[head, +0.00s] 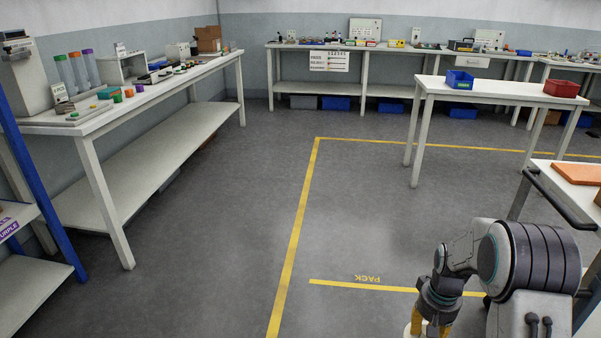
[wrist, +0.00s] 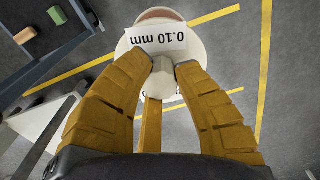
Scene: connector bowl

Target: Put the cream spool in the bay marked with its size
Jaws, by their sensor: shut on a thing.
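The cream spool (wrist: 199,52) is in my gripper, above the floor in the wrist view. A white label on it reads "0.10 mm", upside down in that view. The spool's lower part is partly hidden by the fingers. I cannot make out any bay marked with a size.
A long white bench (head: 150,90) with jars and parts stands at left. A white table (head: 500,92) holds a blue bin (head: 460,80) and a red bin (head: 562,88). A blue-framed rack (head: 40,170) is at near left. The middle floor is clear.

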